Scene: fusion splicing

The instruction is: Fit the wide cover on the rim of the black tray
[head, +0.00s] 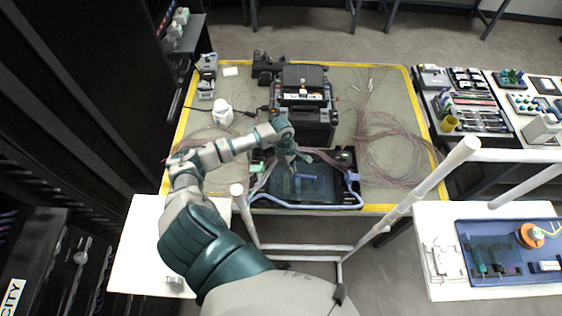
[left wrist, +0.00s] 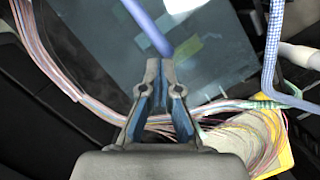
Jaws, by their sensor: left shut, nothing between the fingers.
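The black tray (head: 343,168) sits at the front middle of the mat, below the black splicer. A wide, see-through, bluish cover (head: 318,190) lies over the tray, with a blue bar-like handle (head: 306,176) on it. Whether its edges sit down on the rim cannot be told. My left gripper (head: 292,161) is over the back left part of the tray. In the left wrist view my left gripper (left wrist: 160,65) is shut and empty, its fingertips close to the end of the blue handle (left wrist: 148,25) over the cover (left wrist: 205,50). My right gripper is not in view.
The black splicer (head: 304,100) stands behind the tray. Pink fibre bundles (head: 385,150) lie on the right of the mat and run by the tray. A blue cable (head: 310,208) runs along the tray's front. A white bottle (head: 222,112) stands at the left.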

